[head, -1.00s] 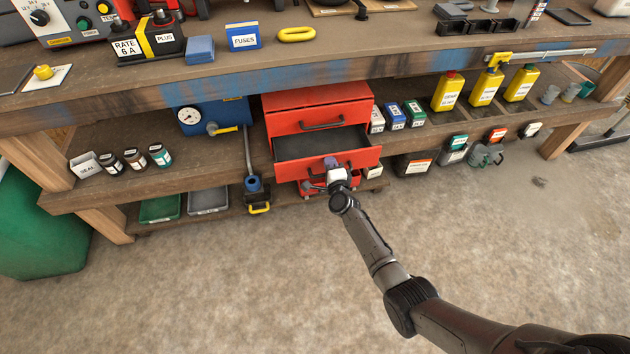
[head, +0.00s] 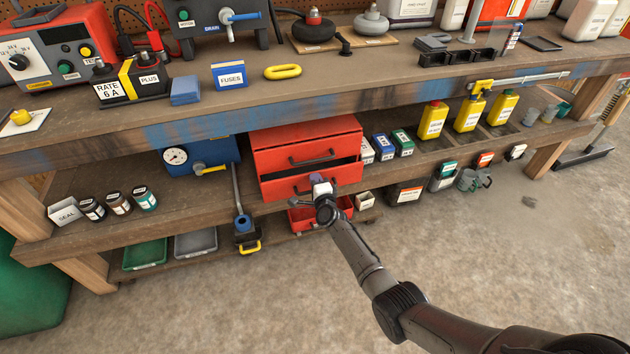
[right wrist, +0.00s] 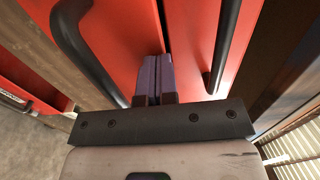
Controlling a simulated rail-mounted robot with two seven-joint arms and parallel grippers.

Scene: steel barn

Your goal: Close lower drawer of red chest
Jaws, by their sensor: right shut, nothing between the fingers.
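The red chest (head: 300,137) stands on the bench's middle shelf. Its upper drawer (head: 280,160) looks closed. Its lower drawer (head: 274,187) sticks out slightly, with a narrow dark gap above its front. In the right wrist view the lower drawer's front (right wrist: 115,35) and handle (right wrist: 82,50) show on the left, the upper drawer's handle (right wrist: 222,45) on the right. My right gripper (head: 318,183) is shut and empty at the lower drawer's front. Its purple fingertips (right wrist: 155,75) are by the front's top edge; contact is unclear. My left gripper is out of view.
A red bin (head: 340,214) sits on the bottom shelf beneath the gripper. Small boxes (head: 385,147) stand right of the chest, and a blue gauge unit (head: 205,150) stands left of it. The floor in front (head: 230,300) is clear.

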